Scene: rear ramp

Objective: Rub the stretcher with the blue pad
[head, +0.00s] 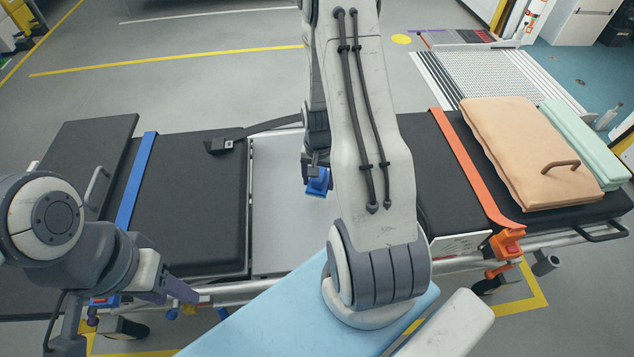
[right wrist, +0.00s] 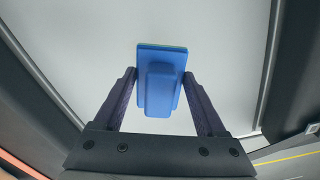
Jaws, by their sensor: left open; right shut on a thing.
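The stretcher (head: 190,200) lies across the head view, with black mattress sections and a bare pale panel (head: 277,215) in its middle. My right gripper (head: 317,172) is shut on the blue pad (head: 318,187) over this panel. In the right wrist view the blue pad (right wrist: 161,80) sits by its raised grip between the two fingers of my right gripper (right wrist: 160,100), with the pale panel (right wrist: 215,30) behind it. I cannot tell whether the pad touches the panel. My left gripper (head: 180,291) is open and empty by the stretcher's near rail. My right arm hides part of the stretcher.
A blue strap (head: 137,180) and an orange strap (head: 465,165) cross the mattress. A black belt with a buckle (head: 224,145) lies near the panel. An orange case (head: 520,140) and a mint folded item (head: 580,140) rest on the right end.

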